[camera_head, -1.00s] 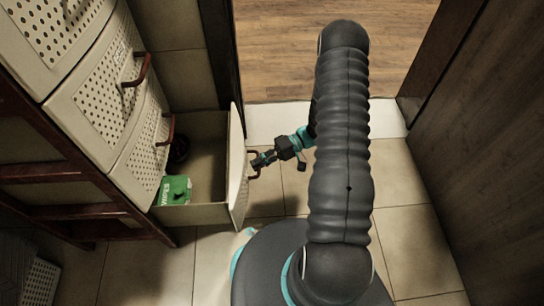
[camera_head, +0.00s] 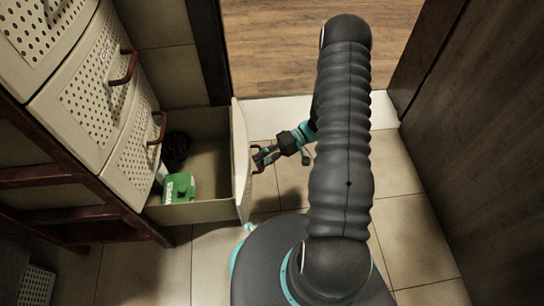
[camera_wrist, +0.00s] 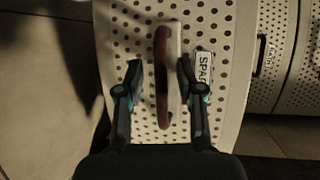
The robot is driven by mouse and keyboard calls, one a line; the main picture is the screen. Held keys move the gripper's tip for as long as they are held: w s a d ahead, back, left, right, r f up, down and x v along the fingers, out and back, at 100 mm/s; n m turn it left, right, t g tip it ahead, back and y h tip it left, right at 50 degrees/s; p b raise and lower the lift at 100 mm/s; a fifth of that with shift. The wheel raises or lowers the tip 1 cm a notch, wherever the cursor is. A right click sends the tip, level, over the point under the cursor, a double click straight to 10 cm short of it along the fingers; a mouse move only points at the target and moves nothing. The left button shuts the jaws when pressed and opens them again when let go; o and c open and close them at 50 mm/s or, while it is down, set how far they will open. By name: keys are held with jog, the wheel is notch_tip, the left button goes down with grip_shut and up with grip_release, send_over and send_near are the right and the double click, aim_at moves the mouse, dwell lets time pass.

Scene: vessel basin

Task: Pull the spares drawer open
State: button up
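The spares drawer (camera_head: 210,211) stands pulled out from the bottom of the cream cabinet on the left, its inside showing. Its perforated front (camera_wrist: 215,105) fills the middle of the wrist view, with a label starting "SPA" (camera_wrist: 204,70). A red-brown bar handle (camera_wrist: 161,85) stands upright on that front. My gripper (camera_wrist: 160,75) has its two fingers apart, one on each side of the handle. In the head view my gripper (camera_head: 265,156) is at the drawer's outer face.
Inside the drawer are a green-and-white wipes pack (camera_head: 179,188) and a dark round item (camera_head: 176,147). Closed drawers with handles (camera_head: 124,67) rise above it. A dark wooden panel (camera_head: 470,150) bounds the right. Tiled floor (camera_head: 400,215) lies clear between.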

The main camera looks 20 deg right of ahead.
jog(key=shift+d, duration=0.1)
jog(key=shift+w+d, duration=0.1)
jog(key=v, duration=1.1)
jog(key=shift+d, duration=0.4)
jog(key=shift+r, duration=0.1)
